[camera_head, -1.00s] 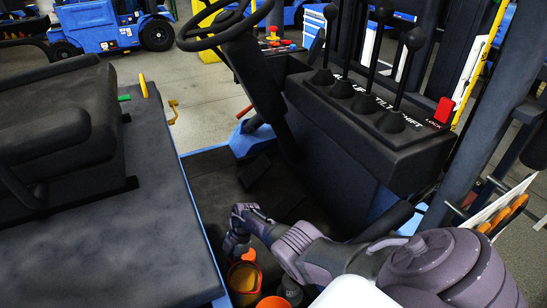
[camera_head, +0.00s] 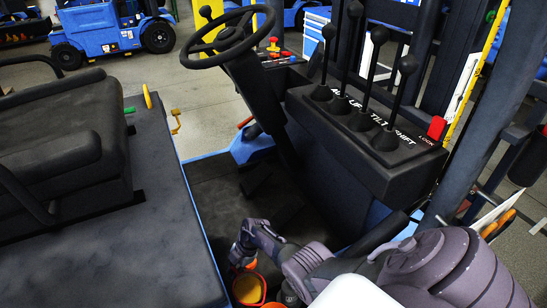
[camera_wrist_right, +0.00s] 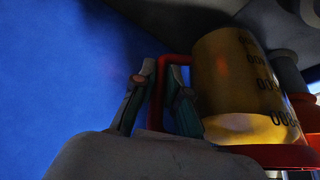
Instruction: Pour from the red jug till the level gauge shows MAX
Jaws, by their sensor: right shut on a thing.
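The red jug (camera_head: 248,290) is at the bottom edge of the head view, with yellow-orange liquid inside its red rim. In the right wrist view the jug (camera_wrist_right: 235,80) has a see-through amber body with dark markings, a red handle and a red band. My right gripper (camera_head: 240,262) is beside the jug; in the wrist view its fingers (camera_wrist_right: 158,100) are shut on the red handle. An orange-red round thing (camera_head: 274,305) beside the jug is mostly cut off. I cannot make out the level gauge or pouring liquid. My left gripper is not in view.
A black console with levers (camera_head: 375,110) stands right of the dark footwell (camera_head: 225,195). The steering wheel (camera_head: 228,38) is above. A black seat (camera_head: 55,130) is on the left. Blue trucks (camera_head: 98,30) stand far behind.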

